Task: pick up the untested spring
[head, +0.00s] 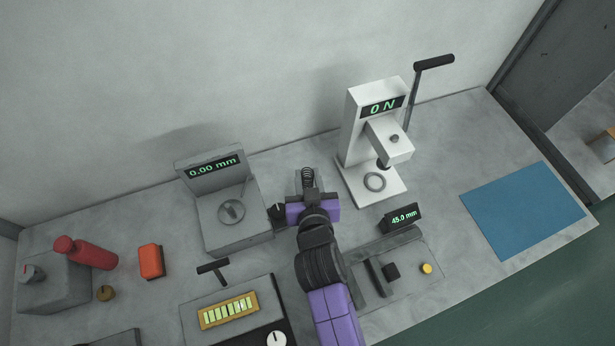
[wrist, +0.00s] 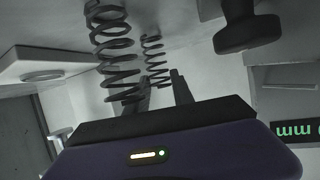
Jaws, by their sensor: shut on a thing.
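My gripper (head: 308,194) is at the middle of the bench, between the gauge with the 0.00 mm display and the white press. A dark coil spring (head: 308,177) shows just beyond its fingers in the head view. In the wrist view my gripper (wrist: 161,84) has its fingers on either side of the end of the farther spring (wrist: 153,58) and is shut on it. A second, nearer spring (wrist: 115,60) stands to the left of the fingers there; my gripper and arm seem to hide it in the head view. No mark shows which spring is untested.
The gauge (head: 218,225) is close on the left, with a dark knob (head: 278,211) beside my gripper. The press (head: 365,190), reading 0 N, is close on the right. A 45.0 mm display (head: 403,217) is nearby. A blue mat (head: 523,210) lies clear at the right.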

